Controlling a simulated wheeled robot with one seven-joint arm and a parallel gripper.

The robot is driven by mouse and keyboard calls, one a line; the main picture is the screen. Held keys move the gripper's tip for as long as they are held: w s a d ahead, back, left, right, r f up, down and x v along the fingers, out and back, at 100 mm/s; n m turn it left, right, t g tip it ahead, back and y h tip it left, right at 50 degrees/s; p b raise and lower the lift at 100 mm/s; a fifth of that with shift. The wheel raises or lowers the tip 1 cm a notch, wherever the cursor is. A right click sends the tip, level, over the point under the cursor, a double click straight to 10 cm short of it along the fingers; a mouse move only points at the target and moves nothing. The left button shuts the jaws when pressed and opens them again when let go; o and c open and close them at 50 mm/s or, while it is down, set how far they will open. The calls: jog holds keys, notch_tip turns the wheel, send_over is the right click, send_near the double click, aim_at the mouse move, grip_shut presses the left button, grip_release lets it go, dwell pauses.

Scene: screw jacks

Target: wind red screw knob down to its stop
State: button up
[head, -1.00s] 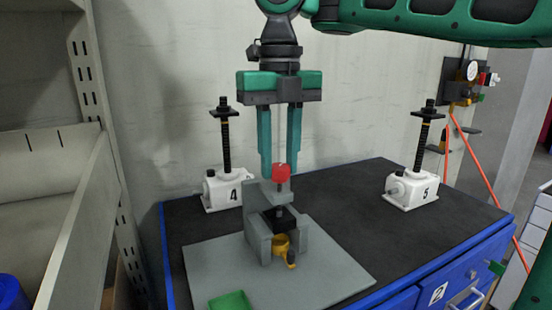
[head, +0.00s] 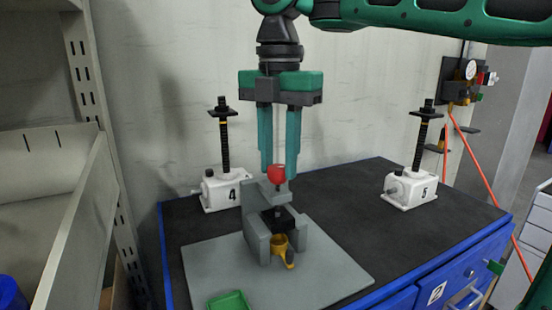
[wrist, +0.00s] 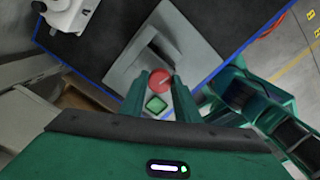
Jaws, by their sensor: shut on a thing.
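The red screw knob (head: 277,174) sits on top of a thin upright screw in a grey fixture (head: 257,236). Below it are a dark block (head: 279,219) and a yellow cup-like part (head: 279,243) with a handle at the front. My gripper (head: 278,176) points straight down with its green fingers on both sides of the knob, shut on it. In the wrist view the knob (wrist: 160,80), with a pale mark on top, shows between the fingertips (wrist: 158,82). The finger contact is partly hidden in the head view.
The fixture stands on a grey plate (head: 330,270) on a black-topped blue bench (head: 350,185). White screw jacks 4 (head: 222,188) and 5 (head: 410,188) stand behind. A metal shelf (head: 75,200) is at left.

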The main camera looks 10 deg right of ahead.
jog(key=m, duration=0.4)
jog(key=shift+a+r+m, duration=0.1)
jog(key=shift+m, duration=0.2)
jog(key=m, duration=0.4)
jog(key=shift+m, duration=0.3)
jog(key=m, duration=0.3)
jog(key=shift+m, duration=0.3)
jog(key=m, duration=0.4)
jog(key=shift+m, duration=0.3)
jog(key=m, duration=0.3)
jog(key=shift+m, duration=0.3)
jog(key=m, duration=0.4)
jog(key=shift+m, duration=0.3)
jog(key=m, duration=0.3)
jog(key=shift+m, duration=0.3)
jog(key=m, duration=0.4)
jog(key=shift+m, duration=0.3)
jog(key=m, duration=1.2)
jog(key=shift+m, duration=0.3)
jog(key=m, duration=0.4)
jog(key=shift+m, duration=0.3)
jog(key=m, duration=0.3)
jog(key=shift+w+m, duration=0.1)
jog(key=shift+m, duration=0.2)
jog(key=m, duration=0.9)
jog(key=shift+m, duration=1)
